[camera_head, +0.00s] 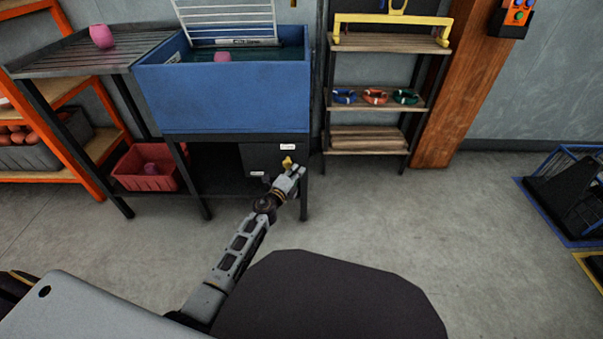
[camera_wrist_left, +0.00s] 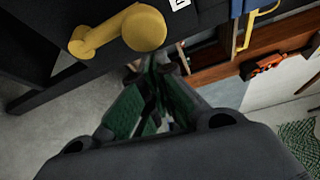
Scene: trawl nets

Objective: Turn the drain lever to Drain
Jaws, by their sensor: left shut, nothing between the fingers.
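The yellow drain lever (camera_head: 287,162) is on a dark panel (camera_head: 262,157) under the blue tank. In the left wrist view the lever (camera_wrist_left: 112,33) has a round hub at its right and an arm reaching left to a small knob. A white label (camera_head: 288,146) is above the lever and another label (camera_head: 257,173) is lower left; their text is too small to read. My left gripper (camera_head: 298,172) is shut and empty, close beside the lever. In the wrist view its fingertips (camera_wrist_left: 155,68) are just below and right of the hub. My right gripper is not in view.
The blue tank (camera_head: 225,98) stands above the panel, with a table leg (camera_head: 304,195) close by the gripper. A shelf rack (camera_head: 375,140) stands at right. The floor (camera_head: 400,210) in front is clear.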

